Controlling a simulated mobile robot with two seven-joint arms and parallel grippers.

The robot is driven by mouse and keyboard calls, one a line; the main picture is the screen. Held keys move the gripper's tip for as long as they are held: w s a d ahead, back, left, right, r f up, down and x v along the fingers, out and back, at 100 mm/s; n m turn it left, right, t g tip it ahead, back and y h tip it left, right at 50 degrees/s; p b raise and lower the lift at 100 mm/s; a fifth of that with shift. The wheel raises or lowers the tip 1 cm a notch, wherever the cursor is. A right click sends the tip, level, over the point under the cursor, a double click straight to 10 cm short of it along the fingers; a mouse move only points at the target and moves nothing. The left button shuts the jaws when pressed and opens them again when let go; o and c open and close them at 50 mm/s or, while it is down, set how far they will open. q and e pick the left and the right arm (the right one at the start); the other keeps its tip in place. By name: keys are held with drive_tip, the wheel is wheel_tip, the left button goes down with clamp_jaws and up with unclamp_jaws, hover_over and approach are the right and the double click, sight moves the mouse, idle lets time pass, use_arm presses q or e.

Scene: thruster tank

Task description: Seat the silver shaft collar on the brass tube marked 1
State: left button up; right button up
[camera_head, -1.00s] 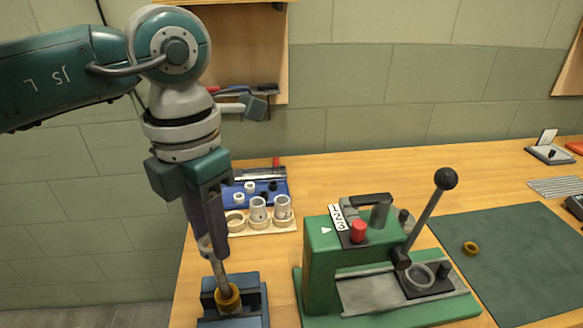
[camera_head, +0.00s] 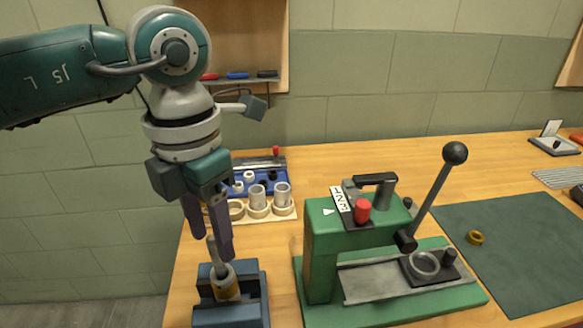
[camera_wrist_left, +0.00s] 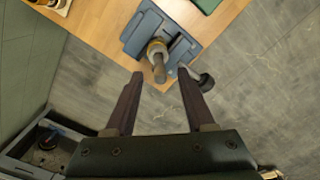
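A blue fixture (camera_head: 259,300) at the table's front left holds an upright grey rod (camera_head: 213,252) with a brass piece (camera_head: 226,291) at its base. The silver collar (camera_head: 221,275) is around the rod, low down, and appears to rest on the brass piece. My left gripper (camera_head: 211,249) is open, its fingers apart around the rod's upper end, above the collar. In the left wrist view the open fingers (camera_wrist_left: 160,76) are empty, with the rod (camera_wrist_left: 159,72) and collar (camera_wrist_left: 156,47) beyond. No number mark is readable on the brass. My right gripper is not in view.
A green press (camera_head: 325,250) with a long lever (camera_head: 432,200) stands right of the fixture. Behind are a wooden rack of pale rings (camera_head: 283,212) and a blue tray (camera_head: 240,165). A brass ring (camera_head: 475,238) lies on the green mat (camera_head: 520,270).

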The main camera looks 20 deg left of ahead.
use_arm(q)
drive_tip(key=shift+o, duration=1)
wheel_tip(320, 180, up, 10)
drive_tip(key=b, duration=0.1)
drive_tip(key=shift+f, duration=0.1)
